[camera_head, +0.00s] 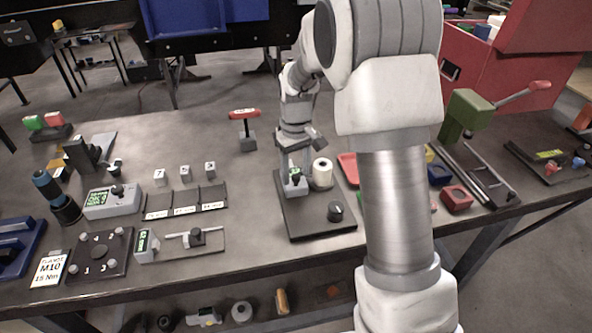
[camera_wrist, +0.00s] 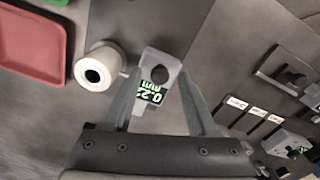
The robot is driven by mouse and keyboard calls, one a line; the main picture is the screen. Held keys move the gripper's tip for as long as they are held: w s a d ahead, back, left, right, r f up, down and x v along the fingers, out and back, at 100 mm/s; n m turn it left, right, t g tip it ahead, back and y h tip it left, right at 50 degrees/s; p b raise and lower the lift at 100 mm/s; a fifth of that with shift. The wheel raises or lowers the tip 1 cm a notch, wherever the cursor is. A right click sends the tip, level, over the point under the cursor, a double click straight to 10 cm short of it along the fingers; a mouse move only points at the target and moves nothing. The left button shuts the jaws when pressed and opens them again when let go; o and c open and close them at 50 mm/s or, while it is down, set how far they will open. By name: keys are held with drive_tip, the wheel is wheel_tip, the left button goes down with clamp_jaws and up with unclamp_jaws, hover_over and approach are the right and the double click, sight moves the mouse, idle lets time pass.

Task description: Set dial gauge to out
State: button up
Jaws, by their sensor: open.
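The dial gauge (camera_wrist: 150,94) has a green-lit display reading about 0.2 mm and a light grey body with a dark round hole or knob above it. In the head view it (camera_head: 295,177) shows at the left of a dark base plate (camera_head: 305,222). My gripper (camera_wrist: 160,85) is open, with one finger on each side of the gauge and a gap visible at least on the right. In the head view my gripper (camera_head: 294,168) points down over the gauge. The wrist view does not show clearly whether a finger touches it.
A red tray (camera_wrist: 32,40) lies nearby. Left are labelled dark pads (camera_head: 185,200), a caliper-like tool (camera_head: 195,238) and a red-handled tool (camera_head: 245,125).

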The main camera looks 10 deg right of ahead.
clamp_jaws()
idle(1.4)
